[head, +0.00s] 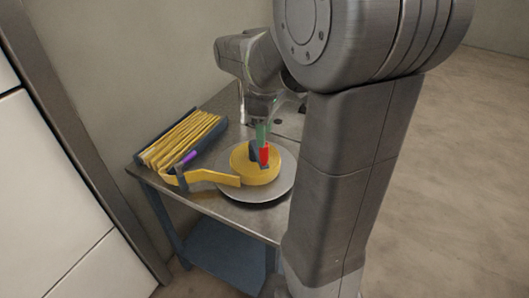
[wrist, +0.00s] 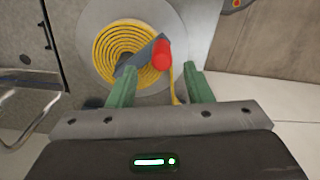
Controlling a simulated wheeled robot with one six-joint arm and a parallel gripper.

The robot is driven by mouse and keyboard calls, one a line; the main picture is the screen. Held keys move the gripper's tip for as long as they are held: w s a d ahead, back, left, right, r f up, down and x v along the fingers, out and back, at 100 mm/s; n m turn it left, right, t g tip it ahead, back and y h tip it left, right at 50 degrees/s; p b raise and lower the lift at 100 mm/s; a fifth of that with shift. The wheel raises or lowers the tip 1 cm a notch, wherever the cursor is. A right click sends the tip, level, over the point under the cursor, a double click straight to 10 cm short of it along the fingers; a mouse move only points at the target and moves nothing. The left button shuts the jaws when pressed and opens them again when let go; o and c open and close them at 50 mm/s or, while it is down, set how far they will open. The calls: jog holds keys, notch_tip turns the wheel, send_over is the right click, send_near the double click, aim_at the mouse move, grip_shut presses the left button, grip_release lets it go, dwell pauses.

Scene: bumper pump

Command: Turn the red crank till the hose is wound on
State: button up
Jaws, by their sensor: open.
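The red crank handle (head: 264,153) stands on a dark crank arm (wrist: 138,58) over the reel. The yellow hose coil (head: 243,171) lies on a round grey plate (head: 279,187), with several turns showing in the wrist view (wrist: 108,50). A flat length of hose (head: 212,177) runs from the coil to the left. My gripper (head: 262,132) has green fingers and is over the reel. In the wrist view my gripper (wrist: 160,74) is open, and the red handle (wrist: 161,56) appears between and just beyond the fingertips. Whether a finger touches it I cannot tell.
A dark blue tray (head: 148,151) at the table's left holds folded yellow hose (head: 180,138). A small purple piece (head: 187,158) lies beside it at the hose. The metal table (head: 212,203) stands by a wall. Open floor (head: 450,190) is to the right.

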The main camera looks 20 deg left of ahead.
aim_at(264, 154)
notch_tip(264, 154, down, 8)
jog(key=shift+s, duration=0.15)
jog(key=shift+c, duration=0.3)
grip_shut()
